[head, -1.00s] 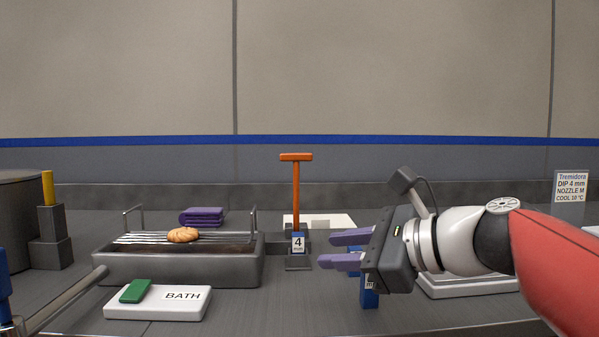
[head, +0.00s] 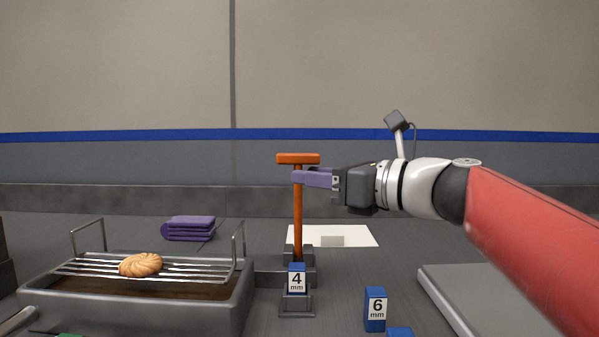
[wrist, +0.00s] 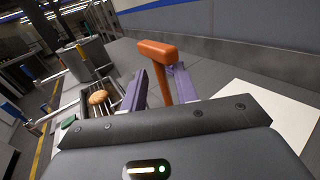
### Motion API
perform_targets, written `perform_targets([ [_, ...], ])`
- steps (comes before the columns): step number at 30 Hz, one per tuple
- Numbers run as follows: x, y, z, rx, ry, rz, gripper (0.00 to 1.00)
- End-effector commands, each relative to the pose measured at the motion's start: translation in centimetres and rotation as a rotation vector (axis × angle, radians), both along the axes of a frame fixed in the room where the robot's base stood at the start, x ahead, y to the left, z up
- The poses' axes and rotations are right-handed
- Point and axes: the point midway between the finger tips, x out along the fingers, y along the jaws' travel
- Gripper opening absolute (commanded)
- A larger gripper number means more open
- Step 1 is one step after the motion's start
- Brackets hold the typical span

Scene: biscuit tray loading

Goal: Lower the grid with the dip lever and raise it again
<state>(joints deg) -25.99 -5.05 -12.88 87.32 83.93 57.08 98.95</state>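The orange T-shaped dip lever (head: 298,225) stands upright beside the bath (head: 140,315). It also shows in the wrist view (wrist: 158,52). The wire grid (head: 205,267) is raised above the brown liquid, with one round biscuit (head: 141,264) on it; the biscuit also shows in the wrist view (wrist: 98,97). My gripper (head: 313,178), with purple fingers, is at the lever just below its crossbar. In the wrist view my gripper (wrist: 160,84) is open, one finger on each side of the shaft, with a gap visible on the left.
A blue block marked 4 mm (head: 297,279) stands in front of the lever's base, and a 6 mm block (head: 375,309) stands to its right. A folded purple cloth (head: 188,228) lies behind the bath. A white sheet (head: 350,236) lies behind the lever. The bench around the lever is mostly clear.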

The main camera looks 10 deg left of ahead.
Motion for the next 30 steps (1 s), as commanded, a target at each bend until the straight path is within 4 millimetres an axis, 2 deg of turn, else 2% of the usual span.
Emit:
perform_targets([
  [1, 0.2, 0.8, 0.1, -0.001, 0.000, 0.003, 0.30],
  [6, 0.9, 2.6, 0.0, -0.001, -0.001, 0.001, 0.30],
  [17, 1.2, 3.2, 0.0, -0.001, -0.002, -0.001, 0.30],
  [24, 1.2, 3.2, 0.0, -0.002, -0.002, -0.001, 0.00],
  [30, 1.2, 3.2, 0.0, -0.002, -0.002, -0.001, 0.00],
])
